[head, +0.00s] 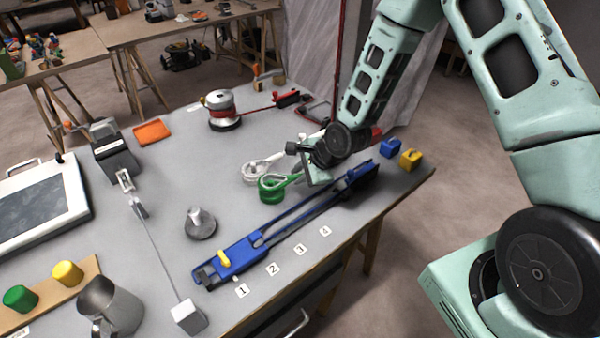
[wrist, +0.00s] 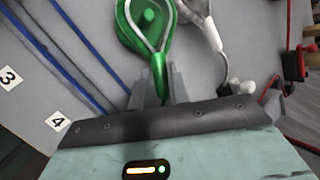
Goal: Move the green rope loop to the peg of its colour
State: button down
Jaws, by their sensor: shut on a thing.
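My gripper (head: 314,174) is low over the right part of the workbench. In the wrist view its fingers (wrist: 160,87) are shut on the narrow end of the green rope loop (wrist: 157,66). The loop's wide part (head: 271,196) reaches away from the fingers, low over the bench or touching it; I cannot tell which. A round green piece (wrist: 149,19) shows inside the loop. A green peg (head: 20,298) stands beside a yellow peg (head: 67,273) on a wooden board (head: 88,268) at the lower left of the head view.
A white loop (head: 254,170) lies close beside the green one. A long blue tool (head: 245,254) lies in front, by numbered tags. A metal cone (head: 200,224), a white cube (head: 187,316) with a rod and a metal jug (head: 112,304) stand between gripper and pegs.

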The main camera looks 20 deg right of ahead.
jog(key=shift+f+b, duration=0.45)
jog(key=shift+f, duration=0.4)
dwell(1.0)
dwell(0.3)
jog(key=c, duration=0.9)
grip_release()
jog(key=shift+o, duration=0.2)
notch_tip(320, 180, up, 8)
jog(key=p, duration=0.6)
dwell(0.5)
